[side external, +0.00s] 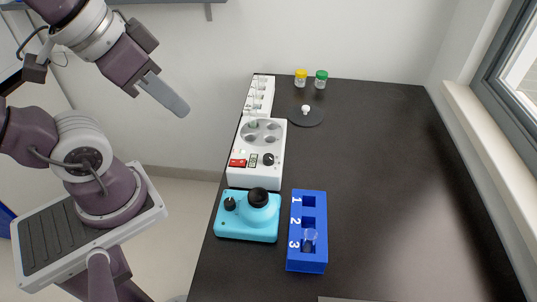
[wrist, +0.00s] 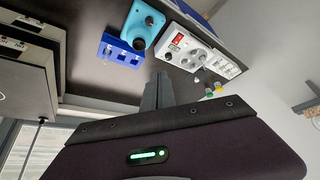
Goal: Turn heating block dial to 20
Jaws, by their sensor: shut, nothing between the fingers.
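The heating block (side external: 257,152) is a white box on the black bench, with round wells on top, a red switch (side external: 237,163) and a small display at its front. Its black dial (side external: 268,159) sits at the front right; its marks and setting are too small to read. The heating block also shows in the wrist view (wrist: 193,50), upper right of the fingers. My gripper (side external: 181,107) is shut and empty, raised in the air to the left of the bench and well apart from the dial. Its fingers also show in the wrist view (wrist: 157,88).
A light-blue device (side external: 247,220) with a black top and a blue rack (side external: 307,262) numbered 1 to 3 stand in front of the block. A glass item stands in slot 3. Yellow-capped (side external: 301,78) and green-capped (side external: 321,79) vials stand behind. The bench's right side is clear.

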